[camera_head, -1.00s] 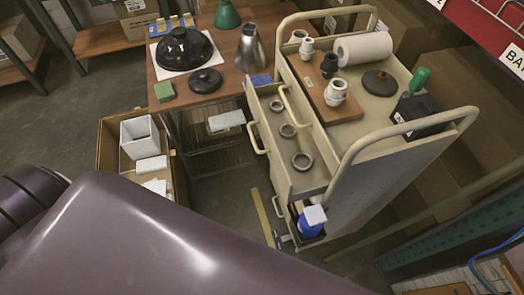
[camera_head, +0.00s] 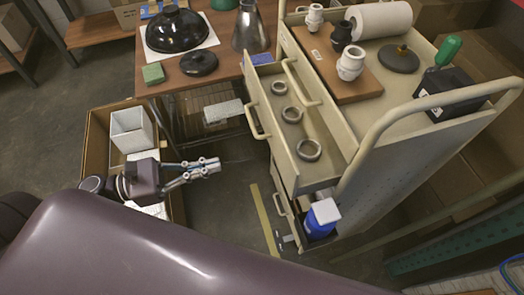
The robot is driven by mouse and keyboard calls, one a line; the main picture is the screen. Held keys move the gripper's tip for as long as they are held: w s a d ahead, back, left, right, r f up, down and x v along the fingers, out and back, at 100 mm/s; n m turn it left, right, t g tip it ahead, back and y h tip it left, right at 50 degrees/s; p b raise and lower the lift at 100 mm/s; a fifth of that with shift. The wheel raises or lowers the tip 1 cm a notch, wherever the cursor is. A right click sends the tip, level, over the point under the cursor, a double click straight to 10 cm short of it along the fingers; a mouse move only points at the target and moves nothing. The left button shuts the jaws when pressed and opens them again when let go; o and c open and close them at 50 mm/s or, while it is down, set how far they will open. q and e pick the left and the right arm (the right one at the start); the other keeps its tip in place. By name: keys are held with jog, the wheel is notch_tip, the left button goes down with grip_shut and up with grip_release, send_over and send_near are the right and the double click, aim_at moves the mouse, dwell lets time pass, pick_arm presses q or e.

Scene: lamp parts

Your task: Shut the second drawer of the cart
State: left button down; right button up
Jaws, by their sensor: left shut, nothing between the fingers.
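The beige cart (camera_head: 385,160) stands at the right. A drawer (camera_head: 325,172) high on its front is pulled out, with three grey rings inside and a front handle (camera_head: 255,120). Another handle (camera_head: 300,82) sits above it on the cart face, so the open drawer looks like the second one. My left gripper (camera_head: 212,166) is shut and empty, left of the open drawer and apart from it, its fingers pointing right. My right gripper is not in view.
A lower drawer (camera_head: 312,240) is also partly open, with a blue bottle (camera_head: 318,218) with a white top in it. A cardboard box (camera_head: 97,150) lies left, below my left gripper. A wooden table (camera_head: 222,75) with lamp parts stands behind. Floor shows between box and cart.

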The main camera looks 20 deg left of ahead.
pick_arm(q)
jog(key=p, duration=0.4)
send_near(305, 149)
jog(key=r, duration=0.1)
jog(key=a+r, duration=0.1)
jog(key=s+r, duration=0.1)
jog(key=r, duration=0.1)
jog(key=shift+s+a+r, duration=0.1)
jog(key=shift+s+a, duration=0.05)
jog(key=shift+a, duration=0.15)
jog(key=shift+w+d, duration=0.25)
jog(key=shift+d, duration=0.15)
jog(key=b+x, duration=0.2)
jog(key=x, duration=0.9)
jog(key=shift+b, duration=0.4)
jog(key=shift+s+a, duration=0.25)
jog(key=shift+a, duration=0.1)
jog(key=v, duration=1.1)
jog(key=shift+s+a, duration=0.1)
jog(key=shift+a, duration=0.05)
